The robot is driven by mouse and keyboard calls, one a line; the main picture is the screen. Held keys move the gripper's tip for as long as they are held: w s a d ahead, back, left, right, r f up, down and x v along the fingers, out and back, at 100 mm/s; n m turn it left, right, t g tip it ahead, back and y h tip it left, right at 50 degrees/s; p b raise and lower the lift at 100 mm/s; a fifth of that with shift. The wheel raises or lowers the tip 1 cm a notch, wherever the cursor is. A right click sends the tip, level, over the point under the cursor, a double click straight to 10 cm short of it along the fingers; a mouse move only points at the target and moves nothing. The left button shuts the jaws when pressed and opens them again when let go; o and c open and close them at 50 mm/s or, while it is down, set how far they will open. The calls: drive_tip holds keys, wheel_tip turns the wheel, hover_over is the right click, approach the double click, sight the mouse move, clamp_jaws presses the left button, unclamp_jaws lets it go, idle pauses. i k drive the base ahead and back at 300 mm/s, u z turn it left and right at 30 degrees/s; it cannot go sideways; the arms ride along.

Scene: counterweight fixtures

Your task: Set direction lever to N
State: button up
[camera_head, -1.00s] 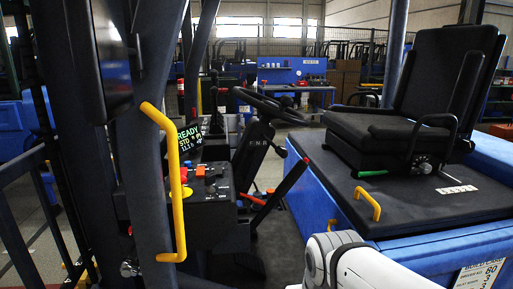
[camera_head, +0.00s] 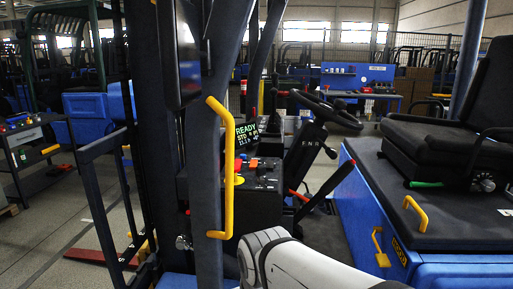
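The steering column (camera_head: 304,147) of a forklift stands right of the picture's middle, with the letters F N R on its face. A short dark stalk with a round knob (camera_head: 331,152) sticks out on its right side and looks like the direction lever. Its exact setting is too small to tell. The black steering wheel (camera_head: 343,118) is above it. A display (camera_head: 246,132) left of the column reads READY. My gripper is out of view. Only a white link of my arm shows at the bottom middle.
A dark pillar with a yellow grab handle (camera_head: 229,165) stands in front, left of the console with red and orange controls (camera_head: 262,175). The black seat (camera_head: 440,140) and blue body (camera_head: 375,215) lie to the right. A cart (camera_head: 40,150) and open floor are at the left.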

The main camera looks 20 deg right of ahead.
sight(332, 152)
drive_tip(key=u, duration=0.2)
drive_tip(key=k, duration=1.1)
drive_tip(key=z, duration=1.05)
drive_tip(key=i, duration=0.95)
drive_tip(key=z, duration=0.05)
